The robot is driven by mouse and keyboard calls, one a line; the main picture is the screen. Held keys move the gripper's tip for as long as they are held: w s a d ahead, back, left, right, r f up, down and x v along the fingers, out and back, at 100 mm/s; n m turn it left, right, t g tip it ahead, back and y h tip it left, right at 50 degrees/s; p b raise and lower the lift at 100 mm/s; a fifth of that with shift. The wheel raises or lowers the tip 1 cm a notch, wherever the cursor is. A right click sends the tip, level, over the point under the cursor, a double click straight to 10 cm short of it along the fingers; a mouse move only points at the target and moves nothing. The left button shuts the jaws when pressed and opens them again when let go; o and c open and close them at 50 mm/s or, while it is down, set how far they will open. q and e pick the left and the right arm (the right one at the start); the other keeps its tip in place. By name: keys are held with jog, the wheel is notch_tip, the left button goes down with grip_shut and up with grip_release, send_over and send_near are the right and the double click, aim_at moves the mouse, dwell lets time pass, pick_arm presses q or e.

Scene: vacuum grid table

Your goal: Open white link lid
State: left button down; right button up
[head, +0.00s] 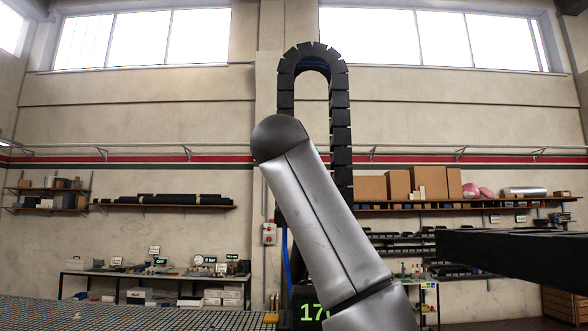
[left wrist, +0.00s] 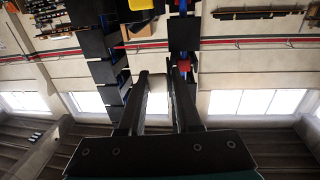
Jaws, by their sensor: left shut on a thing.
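A black cable chain (head: 313,58) rises in an arch in the middle of the head view. Its black links also show in the left wrist view (left wrist: 101,45), in two columns, seen upside down. My left gripper (left wrist: 161,76) has its two dark fingers around a small white piece, which looks like the white link lid (left wrist: 157,83). The lid sits between the fingertips close to the right-hand link column; whether it is still joined to the link cannot be told. In the head view a grey arm link of mine covers the lower chain, and no gripper shows. My right gripper is in neither view.
A red piece (left wrist: 184,65) and a yellow piece (left wrist: 140,4) show on the chain side in the left wrist view. A gridded table (head: 110,315) lies at lower left. A dark beam (head: 510,250) juts in from the right. Shelves and a workbench (head: 150,275) line the wall.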

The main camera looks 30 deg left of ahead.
pick_arm(q)
jog(key=shift+w+d+n+g+y+p, duration=0.2)
jog(key=shift+n+g+y+p, duration=0.2)
jog(key=shift+y, duration=0.2)
jog(key=shift+w+d+n+g+y+p, duration=0.15)
jog(key=shift+n+g+y+p, duration=0.15)
jog(key=shift+n+y+p, duration=0.25)
jog(key=shift+y, duration=0.25)
jog(key=c, duration=0.7)
grip_release()
jog(key=b+v, duration=0.5)
jog(key=v, duration=1)
jog(key=shift+s+d+r, duration=0.1)
jog(key=shift+s+r, duration=0.05)
jog(key=shift+r, duration=0.05)
